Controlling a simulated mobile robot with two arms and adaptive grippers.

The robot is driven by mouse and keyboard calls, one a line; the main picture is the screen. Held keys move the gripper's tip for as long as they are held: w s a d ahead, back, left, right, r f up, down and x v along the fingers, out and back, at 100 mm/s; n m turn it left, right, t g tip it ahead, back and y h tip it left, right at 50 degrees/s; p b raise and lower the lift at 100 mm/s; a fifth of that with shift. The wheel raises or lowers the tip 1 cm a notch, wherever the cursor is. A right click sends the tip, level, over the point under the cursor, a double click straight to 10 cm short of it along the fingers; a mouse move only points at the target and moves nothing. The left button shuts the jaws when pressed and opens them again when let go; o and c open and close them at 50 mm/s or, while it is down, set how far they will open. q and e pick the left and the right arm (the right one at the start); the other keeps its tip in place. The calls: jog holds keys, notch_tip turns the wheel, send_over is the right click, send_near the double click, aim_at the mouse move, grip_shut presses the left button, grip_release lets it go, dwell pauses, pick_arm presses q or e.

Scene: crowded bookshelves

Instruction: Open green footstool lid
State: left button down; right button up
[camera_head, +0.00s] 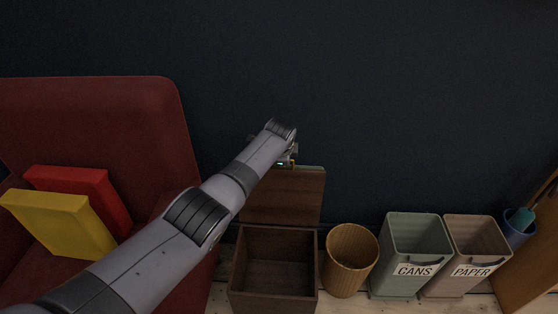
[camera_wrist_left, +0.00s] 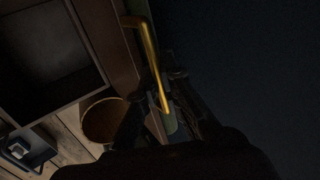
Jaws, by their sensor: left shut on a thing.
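The footstool (camera_head: 236,283) is a dark wooden box, open and empty inside, standing on the floor next to the red armchair. Its lid (camera_head: 288,200) stands raised at the back near the wall, brown inner face towards me, with a thin green strip along its top edge. My left gripper (camera_head: 287,156) is at the top of the lid, partly hidden by my arm. In the left wrist view, a gold handle (camera_wrist_left: 147,45) runs along the lid's green side, and the dark fingers are shut on its near end. My right gripper is not in view.
A red armchair (camera_head: 140,120) with red and yellow cushions (camera_head: 60,222) stands at left. A wicker basket (camera_head: 350,262) stands close to the box's right side, then a green CANS bin (camera_head: 413,245) and a PAPER bin (camera_head: 474,245). The dark wall is close behind the lid.

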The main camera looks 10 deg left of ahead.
pick_arm(q)
jog(key=c, duration=1.7)
grip_release()
jog(key=shift+v, duration=6)
jog(key=shift+f, duration=0.1)
